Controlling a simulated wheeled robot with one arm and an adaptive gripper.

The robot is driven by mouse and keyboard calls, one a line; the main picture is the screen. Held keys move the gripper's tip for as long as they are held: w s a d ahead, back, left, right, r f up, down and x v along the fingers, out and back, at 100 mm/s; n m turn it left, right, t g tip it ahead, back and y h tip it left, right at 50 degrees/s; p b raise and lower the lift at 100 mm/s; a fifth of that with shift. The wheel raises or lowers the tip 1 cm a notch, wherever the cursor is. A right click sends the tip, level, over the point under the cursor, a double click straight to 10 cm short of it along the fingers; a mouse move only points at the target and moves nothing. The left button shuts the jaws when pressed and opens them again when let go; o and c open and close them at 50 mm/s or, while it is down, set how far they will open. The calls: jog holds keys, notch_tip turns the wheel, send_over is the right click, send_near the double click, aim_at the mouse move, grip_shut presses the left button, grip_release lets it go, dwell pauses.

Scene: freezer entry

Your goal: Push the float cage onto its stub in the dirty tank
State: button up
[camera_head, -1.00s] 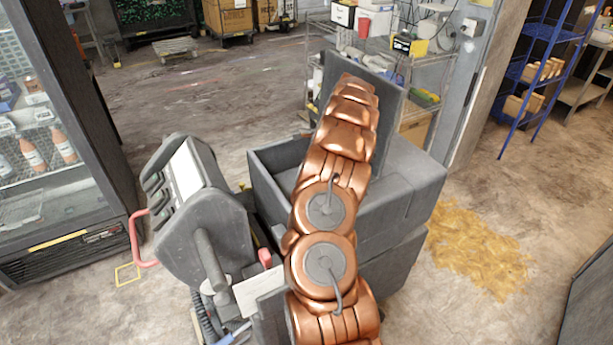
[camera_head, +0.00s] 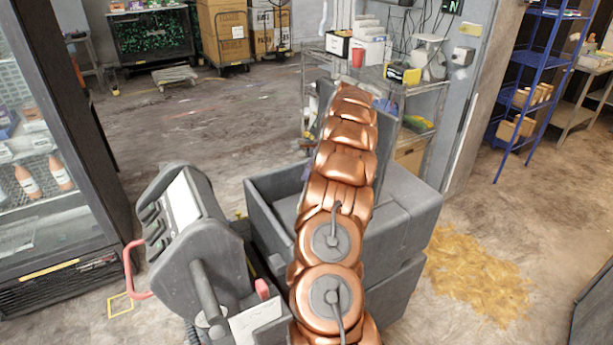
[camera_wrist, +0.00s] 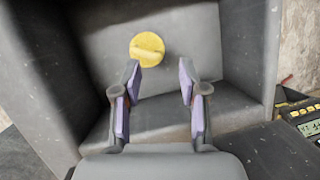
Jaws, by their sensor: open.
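My gripper (camera_wrist: 160,77) shows in the wrist view with its two purple-padded fingers apart and nothing between them. Its fingertips are just below a yellow round piece with a raised bar (camera_wrist: 147,49) in the picture. This piece sits against the grey inner wall of the tank (camera_wrist: 199,39) and looks like the float cage. I cannot see a stub. In the head view, the open grey tank (camera_head: 270,205) is on the machine, and my copper arm reaches over it. My gripper is hidden there behind the arm.
The machine's handle and control head (camera_head: 195,240) stand left of my arm. A glass-door fridge (camera_head: 50,150) is at the left edge. A wire shelf (camera_head: 425,95) is behind the tank. A yellowish floor patch (camera_head: 475,270) lies right. Open floor (camera_head: 200,130) stretches behind.

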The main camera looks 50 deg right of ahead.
jog(key=r+n, duration=0.1)
jog(key=w+r+n, duration=0.1)
jog(key=r, duration=0.1)
jog(key=r+n+h, duration=0.1)
jog(key=shift+w+d+r, duration=0.15)
jog(key=shift+d+r, duration=0.2)
jog(key=shift+d, duration=0.05)
jog(key=c, duration=0.7)
jog(key=shift+r+n, duration=0.3)
jog(key=shift+n, duration=0.3)
grip_shut()
jog(key=shift+s+a+f+n+g+h+p, duration=0.3)
jog(key=shift+a+n+g, duration=0.2)
jog(key=shift+n, duration=0.85)
jog(key=shift+s+a+f+n+g+h+p, duration=0.15)
jog(key=shift+a+f+n+g+h, duration=0.3)
jog(key=shift+n, duration=0.95)
jog(key=shift+s+a+f+n+g+h+p, duration=0.25)
jog(key=shift+a+n, duration=0.35)
jog(key=shift+n, duration=0.75)
jog(key=shift+f, duration=2.95)
